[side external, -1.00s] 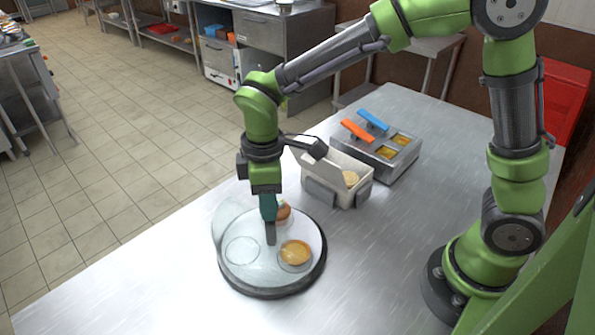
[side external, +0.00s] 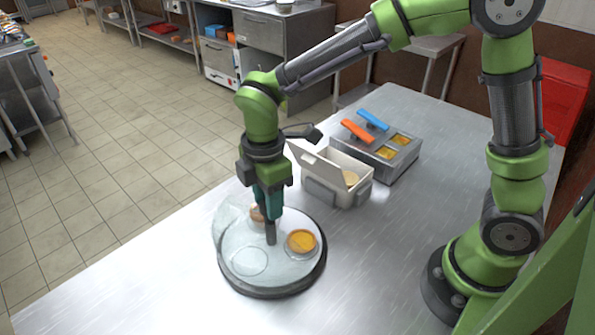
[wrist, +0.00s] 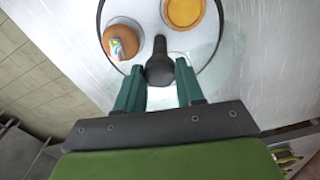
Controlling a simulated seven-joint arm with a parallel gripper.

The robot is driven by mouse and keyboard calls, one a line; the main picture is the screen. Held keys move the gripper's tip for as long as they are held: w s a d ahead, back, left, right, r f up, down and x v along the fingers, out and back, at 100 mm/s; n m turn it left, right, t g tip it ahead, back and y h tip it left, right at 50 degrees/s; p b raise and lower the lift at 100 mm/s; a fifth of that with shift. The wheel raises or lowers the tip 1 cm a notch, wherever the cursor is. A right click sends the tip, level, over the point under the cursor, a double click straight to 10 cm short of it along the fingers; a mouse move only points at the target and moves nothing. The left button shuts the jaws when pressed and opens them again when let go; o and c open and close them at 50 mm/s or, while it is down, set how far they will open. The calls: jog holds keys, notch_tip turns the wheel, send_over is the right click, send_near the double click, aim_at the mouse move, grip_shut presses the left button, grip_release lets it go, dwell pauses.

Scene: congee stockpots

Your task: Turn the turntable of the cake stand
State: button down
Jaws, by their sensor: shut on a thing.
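The cake stand (side external: 272,292) sits on the steel table, with a pale round turntable (side external: 270,270) and a dark rim. A dark upright handle (side external: 271,234) rises near its middle; it also shows in the wrist view (wrist: 160,64). My gripper (side external: 270,216) points down, its teal fingers shut on this handle. An orange-yellow round item (side external: 301,241) lies on the right of the turntable. A brown bun-like item with a colourful patch (wrist: 122,42) lies at the back, partly hidden by my gripper in the side view. An empty ring outline is at the front left.
A clear curved cover (side external: 226,222) stands at the stand's back left edge. A pale open-lidded box (side external: 340,190) and a metal container with orange and blue handles (side external: 385,160) stand behind to the right. The table is clear at front right.

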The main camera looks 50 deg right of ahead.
jog(key=shift+r+n, duration=0.1)
jog(key=shift+n, duration=2.7)
jog(key=c, duration=0.7)
grip_release()
notch_tip(320, 180, up, 17)
